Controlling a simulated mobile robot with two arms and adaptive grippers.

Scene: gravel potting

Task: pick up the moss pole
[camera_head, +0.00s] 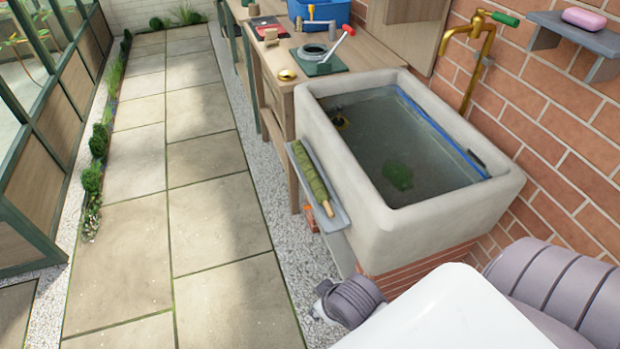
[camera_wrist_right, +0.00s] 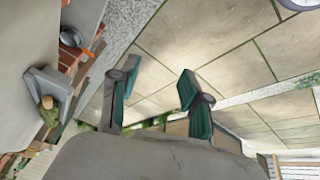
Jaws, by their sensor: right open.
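The moss pole (camera_head: 312,178) is a green, mossy rod with a pale wooden end. It lies lengthwise on a narrow grey ledge (camera_head: 341,217) on the left side of the stone sink. In the right wrist view the moss pole (camera_wrist_right: 48,112) shows at the left edge, foreshortened on the ledge (camera_wrist_right: 48,86). My right gripper (camera_wrist_right: 158,88) is open and empty, its teal-padded fingers spread over the paving and well apart from the pole. I do not see my left gripper.
The stone sink (camera_head: 440,230) holds water, with a brass tap (camera_head: 468,65) at its right. A wooden bench (camera_head: 272,95) behind carries a blue crate (camera_head: 318,10) and a green mat (camera_head: 320,69). The paved path (camera_head: 205,200) on the left is clear.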

